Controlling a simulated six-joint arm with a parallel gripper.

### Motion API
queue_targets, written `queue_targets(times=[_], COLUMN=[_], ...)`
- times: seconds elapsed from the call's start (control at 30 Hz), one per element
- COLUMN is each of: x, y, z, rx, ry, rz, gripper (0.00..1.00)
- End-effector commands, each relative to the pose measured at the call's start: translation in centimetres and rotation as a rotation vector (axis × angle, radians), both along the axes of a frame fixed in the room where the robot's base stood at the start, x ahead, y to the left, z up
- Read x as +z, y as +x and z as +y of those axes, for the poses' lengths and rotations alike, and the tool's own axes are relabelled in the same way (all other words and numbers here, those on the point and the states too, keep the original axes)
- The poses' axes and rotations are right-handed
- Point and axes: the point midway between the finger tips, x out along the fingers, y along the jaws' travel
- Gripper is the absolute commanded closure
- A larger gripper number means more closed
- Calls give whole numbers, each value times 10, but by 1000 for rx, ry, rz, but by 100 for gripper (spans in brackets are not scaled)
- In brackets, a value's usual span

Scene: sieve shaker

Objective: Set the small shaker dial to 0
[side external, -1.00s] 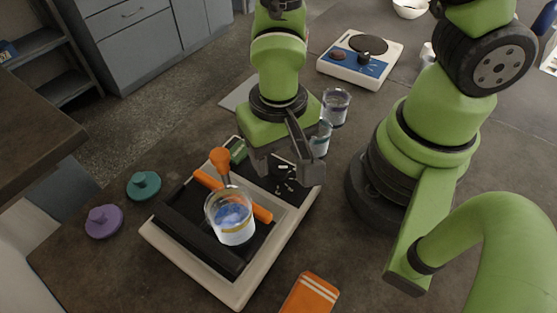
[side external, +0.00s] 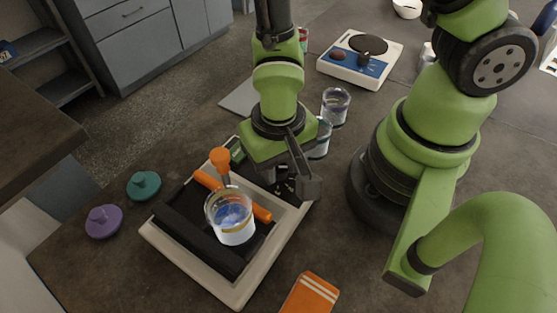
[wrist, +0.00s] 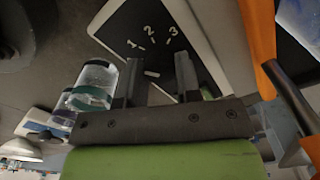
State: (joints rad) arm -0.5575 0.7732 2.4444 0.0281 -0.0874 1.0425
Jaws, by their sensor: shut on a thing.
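The shaker (side external: 160,238) is a pale-framed unit with a black top. Its black control panel (wrist: 170,22) shows white numerals 1, 2 and 3 in the wrist view; no 0 is visible. My gripper (side external: 290,184) is down at the panel, pointing downward. In the wrist view my gripper (wrist: 160,68) has a finger on each side of the small dial (wrist: 152,74), shut on it. The dial is dark and mostly hidden; a short white mark shows between the fingers. I cannot tell which number it points to.
A beaker with blue contents (side external: 232,222) stands on the shaker beside orange bars (side external: 262,214). Glass beakers (side external: 336,106) stand close behind my gripper. A hotplate (side external: 350,68) is at the back. Teal (side external: 144,185) and purple (side external: 103,221) knobbed discs lie left.

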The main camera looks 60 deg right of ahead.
Motion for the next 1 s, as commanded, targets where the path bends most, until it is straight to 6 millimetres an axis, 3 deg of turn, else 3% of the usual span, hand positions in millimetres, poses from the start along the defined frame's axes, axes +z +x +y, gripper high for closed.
queue_targets(times=[0.4,0.77,0.8,0.9,1.0], x=[0,0,0,0,0], y=[0,0,0,0,0], z=[0,0,0,0,0], rx=[435,488,487,487,486], ry=[1,1,1,1,1], rz=[0,0,0,0,0], gripper=[92,92,66,43,43])
